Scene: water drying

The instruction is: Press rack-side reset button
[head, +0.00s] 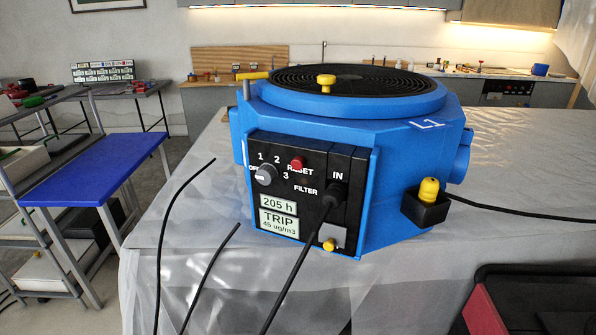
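A blue machine (405,165) with a round black top grille stands on a table covered in clear plastic sheeting. Its black front panel (318,165) faces me. The small red button (297,162) sits near the panel's top, partly covering the "RESET" label. A grey rotary knob (266,175) with marks OFF, 1, 2 and 3 is to its left. Below are label plates reading "205 h" (279,206) and "TRIP 45 ug/m3" (279,223). A black plug (332,196) sits below "IN". My gripper is not in view.
Thin black cables (185,202) rise in front of the panel. A yellow-capped part (429,189) projects from the machine's right side. A black and red object (485,308) is at bottom right. A blue-topped table (92,168) stands left.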

